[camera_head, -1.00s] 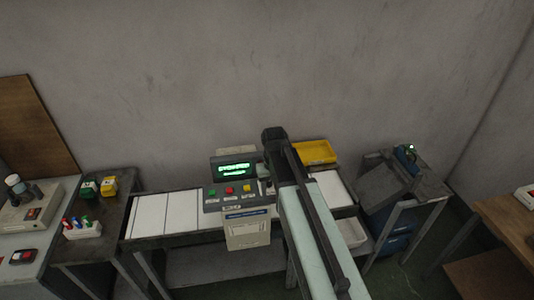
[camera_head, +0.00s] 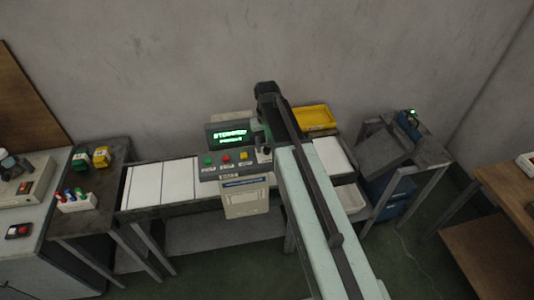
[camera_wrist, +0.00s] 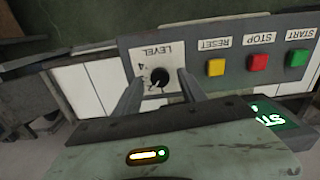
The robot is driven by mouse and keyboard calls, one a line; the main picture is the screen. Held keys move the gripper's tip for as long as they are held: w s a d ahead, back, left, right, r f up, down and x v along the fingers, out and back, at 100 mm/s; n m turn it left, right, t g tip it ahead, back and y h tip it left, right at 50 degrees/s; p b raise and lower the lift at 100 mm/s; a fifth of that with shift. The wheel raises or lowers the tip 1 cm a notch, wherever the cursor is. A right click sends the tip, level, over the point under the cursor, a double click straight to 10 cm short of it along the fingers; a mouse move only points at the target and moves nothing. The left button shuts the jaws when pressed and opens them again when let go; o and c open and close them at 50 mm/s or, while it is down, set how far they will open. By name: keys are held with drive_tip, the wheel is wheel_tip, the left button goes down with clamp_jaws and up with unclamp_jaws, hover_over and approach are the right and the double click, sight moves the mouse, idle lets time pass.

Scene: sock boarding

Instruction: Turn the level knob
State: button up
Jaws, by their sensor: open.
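The level knob (camera_wrist: 160,77) is a small round black knob with a pale pointer line, on a white dial on the grey control panel (camera_wrist: 205,48). The panel shows upside down in the wrist view, with the word LEVEL and a 4 by the dial. My gripper (camera_wrist: 160,80) is open, with one finger on each side of the knob. I cannot tell whether the fingers touch it. In the head view my arm reaches over the right end of the panel (camera_head: 207,173), and the knob is hard to make out there.
Yellow (camera_wrist: 216,67), red (camera_wrist: 258,62) and green (camera_wrist: 298,57) buttons sit beside the knob on the panel. A lit green display (camera_head: 230,135) stands behind them. White boards (camera_head: 160,183) lie left of the panel, and a yellow tray (camera_head: 314,117) is at the back right.

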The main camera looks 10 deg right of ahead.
drive_tip(key=shift+f, duration=0.25)
clamp_jaws()
drive_tip(key=n, duration=0.3)
drive_tip(key=shift+n, duration=2.5)
unclamp_jaws()
